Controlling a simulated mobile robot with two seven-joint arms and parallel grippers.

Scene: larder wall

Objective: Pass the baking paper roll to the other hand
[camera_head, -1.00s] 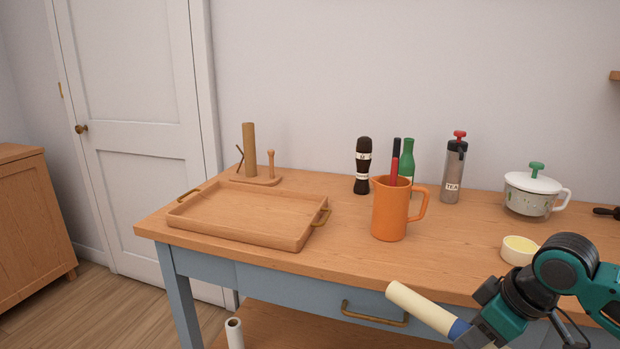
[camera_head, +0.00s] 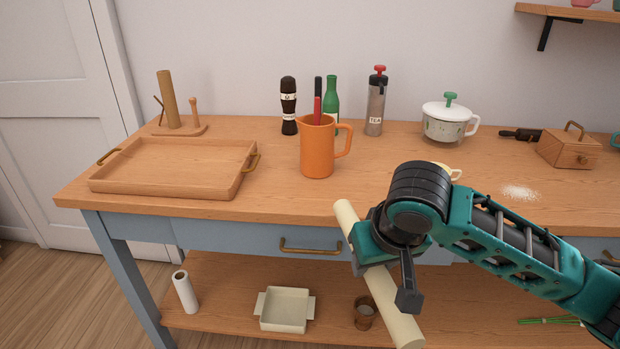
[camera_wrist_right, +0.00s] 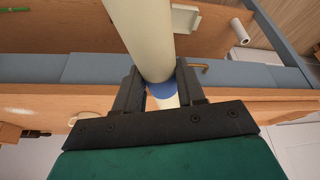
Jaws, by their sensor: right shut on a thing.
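The baking paper roll is a long cream cylinder (camera_head: 392,305) in front of the table's front edge in the head view. It slants from upper left to lower right. My right gripper (camera_head: 368,250) is shut around it, with part of the roll showing on each side. In the right wrist view the roll (camera_wrist_right: 145,35) passes between the two dark fingers of my right gripper (camera_wrist_right: 160,88), with a blue band at the grip. My left gripper is in neither view.
On the table stand a wooden tray (camera_head: 105,184), an orange jug (camera_head: 317,158), bottles and a lidded white pot (camera_head: 446,124). The lower shelf holds a white roll (camera_head: 185,292), a square dish (camera_head: 287,330) and a brown cup (camera_head: 365,318). Bare tabletop lies beside the jug.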

